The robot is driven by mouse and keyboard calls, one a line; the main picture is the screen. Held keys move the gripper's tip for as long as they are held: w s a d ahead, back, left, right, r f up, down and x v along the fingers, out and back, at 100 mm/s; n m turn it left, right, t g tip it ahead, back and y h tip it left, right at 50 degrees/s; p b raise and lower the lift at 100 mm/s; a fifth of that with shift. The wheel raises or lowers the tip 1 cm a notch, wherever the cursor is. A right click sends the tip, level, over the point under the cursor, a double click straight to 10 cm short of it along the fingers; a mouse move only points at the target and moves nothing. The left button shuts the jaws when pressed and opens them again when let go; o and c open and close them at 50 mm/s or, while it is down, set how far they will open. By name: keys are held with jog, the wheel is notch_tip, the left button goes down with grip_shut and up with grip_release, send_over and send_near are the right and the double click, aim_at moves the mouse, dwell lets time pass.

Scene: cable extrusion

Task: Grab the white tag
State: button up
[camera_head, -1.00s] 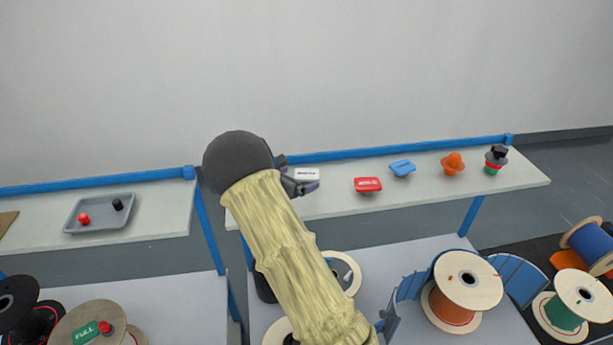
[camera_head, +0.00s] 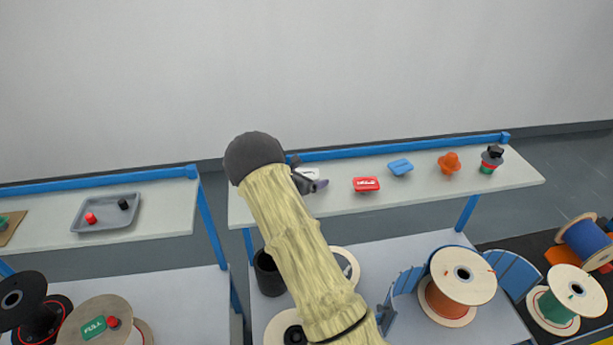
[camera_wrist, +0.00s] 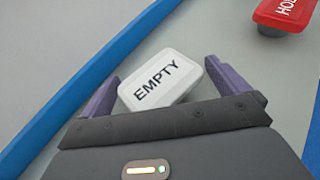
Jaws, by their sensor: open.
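The white tag (camera_wrist: 160,80), lettered "EMPTY", lies between the two purple fingers of my gripper (camera_wrist: 160,88) in the wrist view. The fingers are open, one on each side of the tag, and its near edge is close to the gripper body. I cannot tell whether a finger touches it. In the head view the white tag (camera_head: 308,172) is on the upper shelf, partly hidden by my gripper (camera_head: 310,183).
A red tag (camera_head: 366,184) lies to the right, also in the wrist view (camera_wrist: 288,12). Beyond it are a blue tag (camera_head: 400,167), an orange knob (camera_head: 449,163) and a stacked dark piece (camera_head: 492,160). A blue rail (camera_head: 400,149) runs along the shelf's back. Spools stand below.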

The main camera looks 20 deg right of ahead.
aim_at(307, 173)
jog(key=c, duration=0.9)
jog(key=shift+r, duration=0.1)
jog(key=shift+c, duration=0.2)
notch_tip(307, 173, up, 10)
jog(key=b, duration=0.4)
